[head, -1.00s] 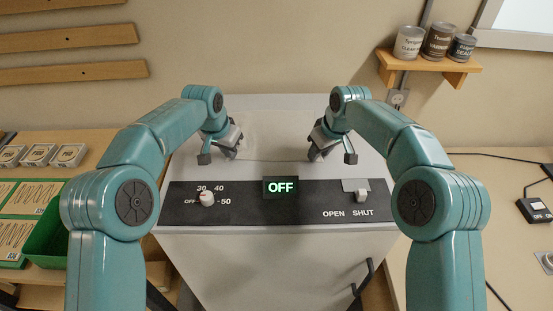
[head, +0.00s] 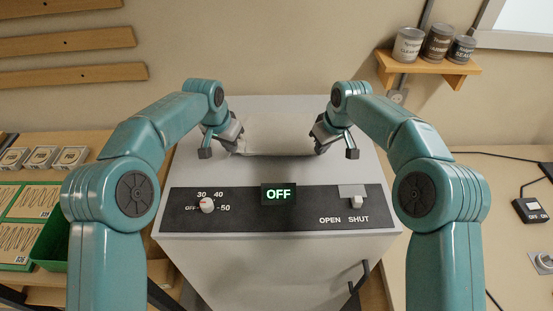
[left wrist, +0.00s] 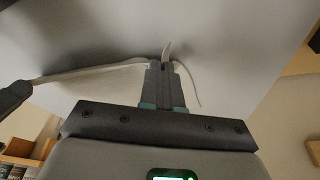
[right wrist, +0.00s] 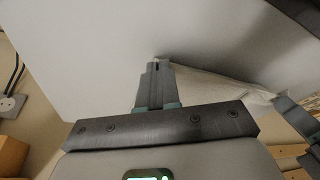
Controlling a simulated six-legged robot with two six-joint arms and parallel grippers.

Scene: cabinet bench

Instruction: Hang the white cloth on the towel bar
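The white cloth (head: 278,135) spans between my two grippers above the cabinet's pale top, its near edge hanging slightly clear. My left gripper (head: 238,145) is shut on the cloth's left end; in the left wrist view the cloth (left wrist: 95,70) comes out on both sides of the closed fingertips (left wrist: 168,62). My right gripper (head: 321,143) is at the cloth's right end; in the right wrist view its fingertips (right wrist: 158,66) are together, with the cloth (right wrist: 215,82) running off to the right. No bar is clearly identifiable as the towel bar.
The cabinet (head: 270,255) has a front panel with a dial (head: 207,204), an OFF display (head: 279,194) and a switch (head: 356,202). A dark handle-like bar (head: 362,277) is low on its front. A shelf with cans (head: 438,43) is on the wall. A green bin (head: 50,243) stands left.

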